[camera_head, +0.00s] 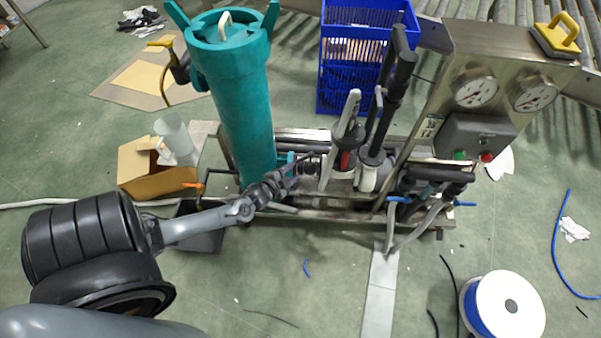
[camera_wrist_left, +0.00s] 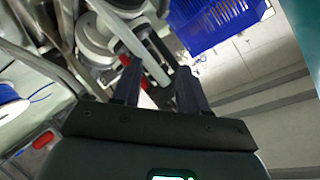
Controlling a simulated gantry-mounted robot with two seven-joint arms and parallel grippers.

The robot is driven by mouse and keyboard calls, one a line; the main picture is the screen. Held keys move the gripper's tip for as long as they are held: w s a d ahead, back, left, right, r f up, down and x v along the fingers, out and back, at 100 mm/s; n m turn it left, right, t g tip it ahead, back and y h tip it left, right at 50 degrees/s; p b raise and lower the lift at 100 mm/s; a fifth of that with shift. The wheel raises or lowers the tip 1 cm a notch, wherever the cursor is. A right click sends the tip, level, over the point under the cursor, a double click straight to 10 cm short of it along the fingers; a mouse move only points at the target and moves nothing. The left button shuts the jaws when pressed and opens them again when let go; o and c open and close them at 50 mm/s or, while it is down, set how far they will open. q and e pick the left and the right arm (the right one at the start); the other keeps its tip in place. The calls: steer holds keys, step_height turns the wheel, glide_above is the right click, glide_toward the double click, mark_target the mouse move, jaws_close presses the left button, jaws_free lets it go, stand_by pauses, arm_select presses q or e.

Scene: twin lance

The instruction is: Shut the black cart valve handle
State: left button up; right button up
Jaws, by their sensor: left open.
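The cart (camera_head: 300,215) is a low metal frame in the middle of the head view, carrying a teal cylinder, hoses and fittings. A tall black handle (camera_head: 397,80) stands tilted on it, right of a white handle (camera_head: 346,115) with a red part at its base. I cannot tell surely which black part is the valve handle. My left gripper (camera_head: 308,163) reaches in from the left, low beside the teal cylinder and left of both handles. In the left wrist view my left gripper (camera_wrist_left: 157,70) is open, with a pale bar (camera_wrist_left: 140,45) showing between its fingers; contact is unclear.
The teal cylinder (camera_head: 235,110) stands close behind my left forearm. A blue crate (camera_head: 345,75) is behind the cart, and a gauge panel (camera_head: 480,130) rises at its right. A cardboard box (camera_head: 150,175) and a cable spool (camera_head: 505,305) lie on the floor. The front floor is mostly clear.

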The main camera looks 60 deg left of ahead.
arm_select(q)
steer(key=m+t+b, duration=0.1)
steer(key=b, duration=0.4)
glide_toward(301, 159)
steer(key=f, duration=0.1)
steer(key=b, duration=0.1)
steer(key=shift+m+t, duration=0.3)
steer(key=b+x, duration=0.2)
steer(key=x, duration=0.1)
steer(key=b+x, duration=0.2)
steer(key=x, duration=0.1)
steer(key=f+b+x, duration=0.1)
steer(key=x, duration=0.2)
steer(key=shift+s+a+b, duration=0.25)
steer(key=shift+a+b, duration=0.05)
steer(key=shift+b, duration=0.1)
steer(key=shift+b+x, duration=0.45)
steer(key=shift+x, duration=0.35)
steer(key=shift+w+r, duration=0.1)
steer(key=shift+r, duration=0.1)
arm_select(e)
step_height(301, 159, down, 15)
steer(key=shift+r, duration=0.1)
arm_select(q)
jaws_close()
